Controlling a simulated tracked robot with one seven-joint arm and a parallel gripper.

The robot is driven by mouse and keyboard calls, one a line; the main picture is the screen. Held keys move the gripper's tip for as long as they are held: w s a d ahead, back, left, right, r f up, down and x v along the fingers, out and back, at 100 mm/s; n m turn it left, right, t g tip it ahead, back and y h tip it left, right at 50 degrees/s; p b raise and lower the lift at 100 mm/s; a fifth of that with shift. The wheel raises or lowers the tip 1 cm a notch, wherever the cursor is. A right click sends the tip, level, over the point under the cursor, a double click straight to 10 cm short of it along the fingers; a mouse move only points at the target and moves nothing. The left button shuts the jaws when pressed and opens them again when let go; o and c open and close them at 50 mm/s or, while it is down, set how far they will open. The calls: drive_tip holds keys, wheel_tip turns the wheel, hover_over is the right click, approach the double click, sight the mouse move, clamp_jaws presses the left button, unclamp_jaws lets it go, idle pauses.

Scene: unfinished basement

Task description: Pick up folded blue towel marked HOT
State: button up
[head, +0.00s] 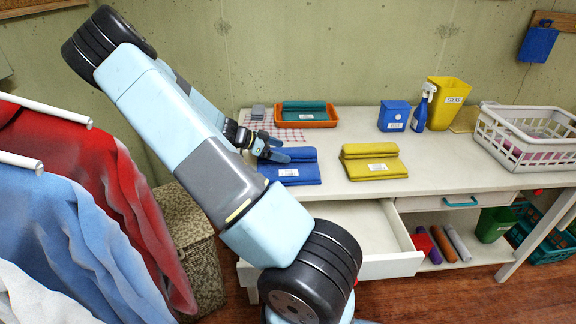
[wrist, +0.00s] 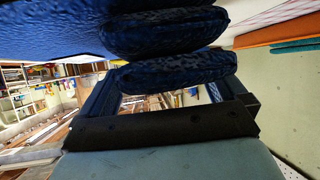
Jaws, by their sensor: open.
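The folded blue towel (head: 305,170) lies on the table with its rolled part at the back and a white label on its front; the label is too small to read. My gripper (head: 277,150) is open at the towel's back left edge, its fingers pointing right over that edge. In the wrist view the towel (wrist: 60,25) fills the top, with two thick rounded folds just in front of the open jaws (wrist: 165,95). I cannot tell whether a finger touches the towel.
A yellow folded towel (head: 373,168) lies just right. Behind are an orange tray (head: 333,123) with a teal towel (head: 304,107) and a checked cloth (head: 257,129). A blue box (head: 394,115), spray bottle (head: 420,112), yellow bin (head: 449,100) and white basket (head: 500,135) stand farther right. A drawer (head: 390,265) is open below.

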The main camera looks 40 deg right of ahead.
drive_tip(key=shift+c, duration=0.5)
drive_tip(key=c, duration=1.1)
